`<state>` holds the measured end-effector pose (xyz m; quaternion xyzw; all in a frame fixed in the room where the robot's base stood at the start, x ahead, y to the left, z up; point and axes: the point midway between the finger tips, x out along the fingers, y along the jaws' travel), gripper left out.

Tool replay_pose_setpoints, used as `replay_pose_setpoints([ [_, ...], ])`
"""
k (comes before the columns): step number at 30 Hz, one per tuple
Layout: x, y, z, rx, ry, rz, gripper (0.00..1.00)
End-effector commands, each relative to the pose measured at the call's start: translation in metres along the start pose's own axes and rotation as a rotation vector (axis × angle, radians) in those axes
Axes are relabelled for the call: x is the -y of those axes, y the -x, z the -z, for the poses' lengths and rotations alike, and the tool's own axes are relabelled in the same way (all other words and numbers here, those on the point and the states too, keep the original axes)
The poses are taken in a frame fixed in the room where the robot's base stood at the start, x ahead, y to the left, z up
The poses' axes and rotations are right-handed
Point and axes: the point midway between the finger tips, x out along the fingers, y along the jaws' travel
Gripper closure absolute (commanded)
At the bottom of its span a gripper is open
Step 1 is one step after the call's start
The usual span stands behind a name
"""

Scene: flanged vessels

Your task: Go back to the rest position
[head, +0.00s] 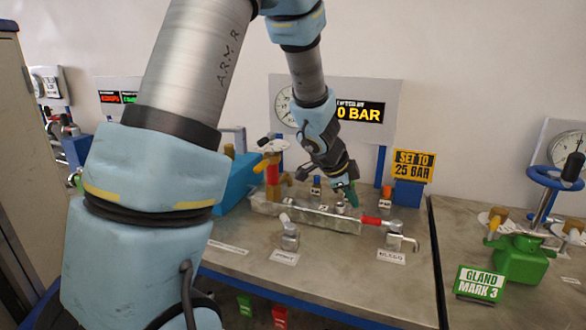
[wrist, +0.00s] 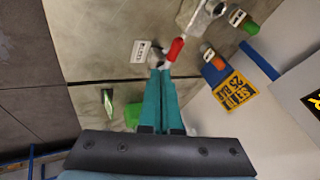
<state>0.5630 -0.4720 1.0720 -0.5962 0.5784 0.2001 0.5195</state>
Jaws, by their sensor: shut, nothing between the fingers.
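My gripper (head: 348,192) is above the bench, near the far end of a grey block. Its green fingers are together and hold nothing.
The grey bench (head: 330,285) carries a long block (head: 265,205), a red-handled tool (head: 371,221) and small metal fittings (head: 289,236). A yellow sign (head: 413,165) stands behind. The bench front is largely clear.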

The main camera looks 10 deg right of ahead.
Motion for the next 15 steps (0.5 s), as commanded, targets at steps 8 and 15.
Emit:
replay_pose_setpoints([
  [8, 0.019, 0.053, -0.105, 0.191, 0.46, 0.212, 1.0],
  [15, -0.042, 0.117, -0.209, 0.423, 1.029, 0.301, 1.0],
])
